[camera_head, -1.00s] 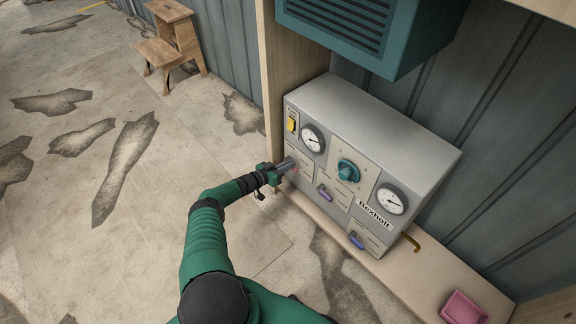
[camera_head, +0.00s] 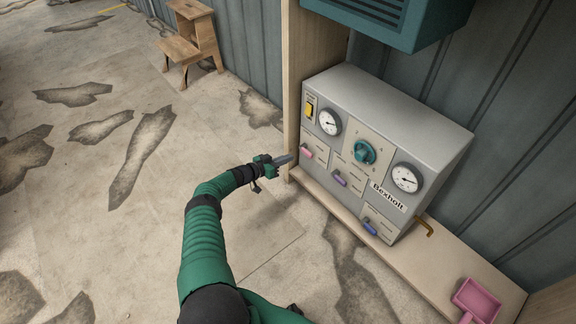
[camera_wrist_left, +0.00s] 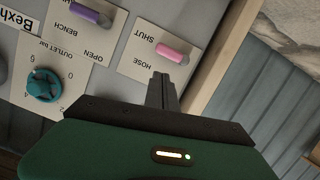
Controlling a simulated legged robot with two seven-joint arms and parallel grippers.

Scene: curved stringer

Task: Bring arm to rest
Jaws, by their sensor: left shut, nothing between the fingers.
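My left gripper (camera_head: 284,160) is shut and empty, a little left of and in front of the grey control panel (camera_head: 400,112). In the left wrist view its closed fingers (camera_wrist_left: 163,92) point at the panel, just below a pink lever. That pink lever (camera_head: 307,152) sits on a plate reading HOSE and SHUT; it also shows in the left wrist view (camera_wrist_left: 172,52). The fingers look apart from it. My left arm reaches in from the bottom of the head view, bent at the elbow. My right gripper is not in view.
The panel carries a purple lever (camera_head: 339,179), a blue lever (camera_head: 370,228), a teal knob (camera_head: 364,152), two gauges and a yellow switch (camera_head: 309,110). A step stool (camera_head: 190,42) stands behind. The floor left is free.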

